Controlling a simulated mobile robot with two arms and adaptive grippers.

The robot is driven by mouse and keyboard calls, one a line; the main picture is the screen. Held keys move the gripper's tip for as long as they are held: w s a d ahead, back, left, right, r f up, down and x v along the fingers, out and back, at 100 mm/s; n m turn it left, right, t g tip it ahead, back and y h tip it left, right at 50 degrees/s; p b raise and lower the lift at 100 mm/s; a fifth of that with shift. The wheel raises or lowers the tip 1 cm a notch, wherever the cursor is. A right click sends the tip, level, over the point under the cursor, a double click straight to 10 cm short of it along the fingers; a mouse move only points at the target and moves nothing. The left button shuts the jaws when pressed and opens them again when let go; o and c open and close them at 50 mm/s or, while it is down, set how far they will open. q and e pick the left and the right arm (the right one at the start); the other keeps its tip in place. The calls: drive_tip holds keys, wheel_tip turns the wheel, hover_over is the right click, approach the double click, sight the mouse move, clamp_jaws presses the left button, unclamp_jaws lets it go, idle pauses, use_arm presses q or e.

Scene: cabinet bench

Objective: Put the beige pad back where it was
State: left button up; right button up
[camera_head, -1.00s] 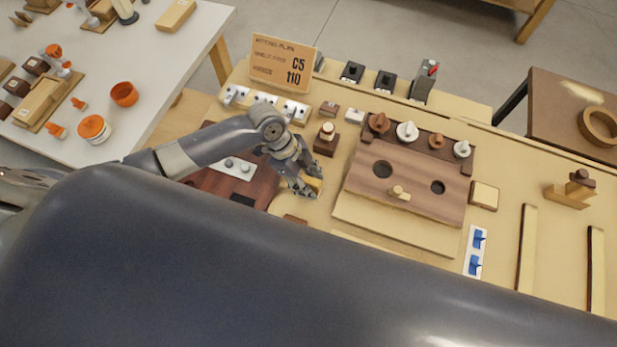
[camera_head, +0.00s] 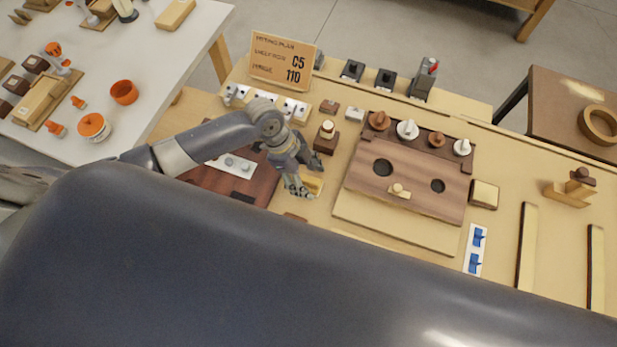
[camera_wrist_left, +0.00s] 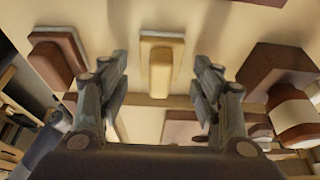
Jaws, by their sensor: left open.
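A beige pad (camera_head: 314,184), yellowish and blocky, lies on the bench between the dark red-brown panel and the wooden board. In the left wrist view the pad (camera_wrist_left: 162,66) shows a raised bar on a pale base, between the two fingers. My left gripper (camera_head: 305,178) is open, with its fingers on either side of the pad; I cannot tell whether they touch it. Part of the pad is hidden by the gripper in the head view. My right gripper is not in view.
A brown block with a pale knob (camera_head: 326,139) stands close behind the gripper. A small brown piece (camera_head: 295,218) lies in front. The wooden board (camera_head: 408,180) with holes and pegs is to the right. A beige-topped square (camera_head: 484,194) lies beyond it.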

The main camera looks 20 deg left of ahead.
use_arm(q)
drive_tip(key=b+v, duration=0.1)
drive_tip(key=v, duration=1)
